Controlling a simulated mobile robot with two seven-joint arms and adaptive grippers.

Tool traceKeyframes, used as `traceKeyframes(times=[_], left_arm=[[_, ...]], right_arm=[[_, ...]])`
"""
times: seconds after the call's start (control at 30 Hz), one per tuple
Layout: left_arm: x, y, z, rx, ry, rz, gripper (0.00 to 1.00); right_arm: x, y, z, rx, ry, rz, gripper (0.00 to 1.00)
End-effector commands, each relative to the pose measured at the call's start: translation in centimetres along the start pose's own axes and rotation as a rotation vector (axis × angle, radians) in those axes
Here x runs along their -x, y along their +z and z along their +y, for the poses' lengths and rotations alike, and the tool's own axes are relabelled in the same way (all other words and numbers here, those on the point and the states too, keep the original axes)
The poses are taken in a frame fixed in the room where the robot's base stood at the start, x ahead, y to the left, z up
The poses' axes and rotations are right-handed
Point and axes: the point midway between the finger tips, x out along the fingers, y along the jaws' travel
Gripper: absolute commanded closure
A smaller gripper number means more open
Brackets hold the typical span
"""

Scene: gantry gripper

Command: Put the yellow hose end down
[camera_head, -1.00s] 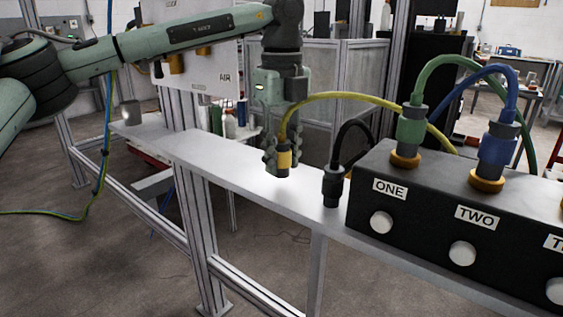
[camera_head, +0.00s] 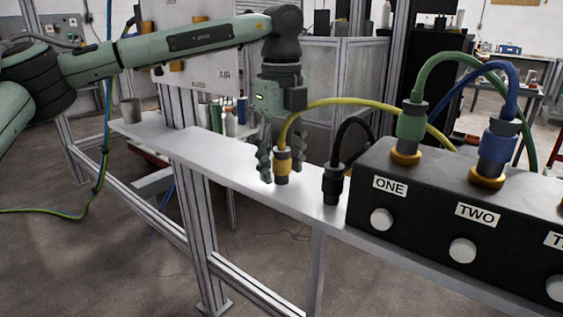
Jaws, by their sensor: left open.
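The yellow hose end (camera_head: 282,166) stands upright on the grey metal shelf (camera_head: 233,165), left of the black hose end (camera_head: 333,183). Its yellow hose (camera_head: 345,100) arches to the right behind the black box. My left gripper (camera_head: 277,172) points down from above, its fingers apart around the yellow hose end, with one finger to its left. My right gripper is out of view.
The black box (camera_head: 415,223), labelled ONE and TWO, holds the green connector (camera_head: 410,124) and the blue connector (camera_head: 496,148). A grey cup (camera_head: 131,111) stands at the shelf's far left end. The shelf between is clear.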

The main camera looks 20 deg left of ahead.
Motion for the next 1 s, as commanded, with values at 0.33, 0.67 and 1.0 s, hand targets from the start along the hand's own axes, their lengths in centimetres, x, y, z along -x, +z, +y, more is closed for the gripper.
traceKeyframes(times=[0.33,0.67,1.0], left_arm=[[4.5,0.0,-0.1,0.000,-0.003,-0.001,0.50],[10.9,0.0,-0.1,-0.001,-0.001,-0.001,0.50],[12.3,0.0,0.0,-0.002,0.001,0.000,0.50]], right_arm=[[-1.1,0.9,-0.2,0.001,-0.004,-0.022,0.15],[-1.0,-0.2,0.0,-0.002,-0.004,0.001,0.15],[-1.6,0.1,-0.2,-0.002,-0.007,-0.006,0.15]])
